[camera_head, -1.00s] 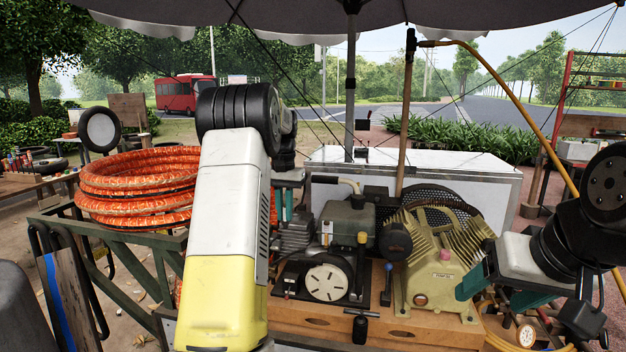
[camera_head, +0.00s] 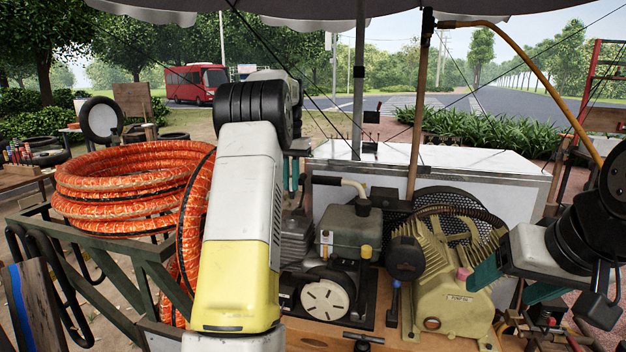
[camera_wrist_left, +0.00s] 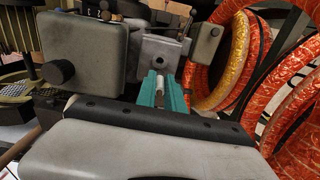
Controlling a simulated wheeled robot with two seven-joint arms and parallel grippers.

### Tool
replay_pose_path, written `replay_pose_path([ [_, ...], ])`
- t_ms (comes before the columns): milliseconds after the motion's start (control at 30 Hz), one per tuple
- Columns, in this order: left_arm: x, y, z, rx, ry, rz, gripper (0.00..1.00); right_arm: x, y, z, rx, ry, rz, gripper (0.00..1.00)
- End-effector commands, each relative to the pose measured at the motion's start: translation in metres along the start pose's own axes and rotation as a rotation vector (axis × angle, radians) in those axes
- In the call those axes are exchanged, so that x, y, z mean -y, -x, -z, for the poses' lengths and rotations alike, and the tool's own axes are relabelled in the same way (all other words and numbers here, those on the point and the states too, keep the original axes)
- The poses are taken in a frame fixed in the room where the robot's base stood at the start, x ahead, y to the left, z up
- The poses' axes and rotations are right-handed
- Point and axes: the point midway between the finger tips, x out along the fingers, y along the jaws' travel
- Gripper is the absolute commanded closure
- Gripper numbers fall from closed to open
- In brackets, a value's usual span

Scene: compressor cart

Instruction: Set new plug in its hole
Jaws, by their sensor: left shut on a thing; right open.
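My left gripper (camera_wrist_left: 160,82) is shut on a small white piece, apparently the new plug (camera_wrist_left: 159,84), in the left wrist view. Its teal fingers point at a grey metal block (camera_wrist_left: 181,50) with a small dark hole (camera_wrist_left: 159,61) just beyond the tips. I cannot tell whether the plug touches the hole. In the head view, the left forearm hides most of that gripper; only a bit of teal shows above the engine's (camera_head: 345,235) finned side. My right gripper (camera_head: 512,285) is open beside the gold pump (camera_head: 440,285), its near finger close to a pink knob (camera_head: 463,272).
Orange hose coils (camera_head: 120,190) lie left of my left arm, above a green cart rail (camera_head: 150,260). A grey box (camera_wrist_left: 84,50) stands left of the fingers in the wrist view. A white chest (camera_head: 480,175) stands behind the engine. A wooden pole rises behind the pump.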

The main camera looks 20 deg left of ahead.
Motion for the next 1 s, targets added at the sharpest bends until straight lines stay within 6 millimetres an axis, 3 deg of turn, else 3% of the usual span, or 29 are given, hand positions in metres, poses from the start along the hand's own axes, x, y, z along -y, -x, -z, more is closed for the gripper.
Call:
replay_pose_path([
  [333,0.000,0.001,-0.004,-0.001,0.000,0.000,1.00,0.000,0.000,0.000,0.000,0.000,0.000,0.31],
  [1000,0.000,-0.053,-0.003,0.000,-0.001,0.000,1.00,0.000,0.000,0.000,0.000,0.000,0.000,0.31],
])
